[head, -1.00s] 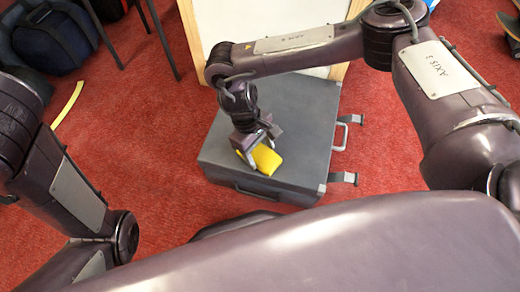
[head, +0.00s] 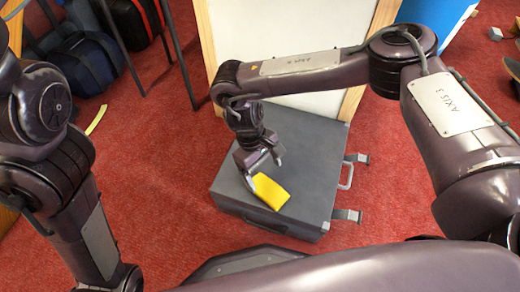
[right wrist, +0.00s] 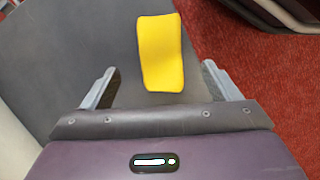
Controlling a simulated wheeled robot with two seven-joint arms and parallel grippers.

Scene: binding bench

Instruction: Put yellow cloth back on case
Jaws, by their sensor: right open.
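The yellow cloth (head: 271,192) lies on top of the grey case (head: 310,145), near its front edge. It also shows in the right wrist view (right wrist: 161,55), flat on the dark case lid (right wrist: 75,45). My right gripper (head: 264,165) is just above and behind the cloth. Its two fingers are spread wide, and in the right wrist view the open right gripper (right wrist: 165,85) is empty, with the cloth ahead of and between the fingertips. My left arm comes in at the left, but its gripper is out of view.
A pale board with a wooden frame (head: 240,30) stands behind the case. Blue bags (head: 85,65) and dark chair legs are at the upper left. A yellow strip (head: 97,120) lies on the red carpet. Clear carpet lies left of the case.

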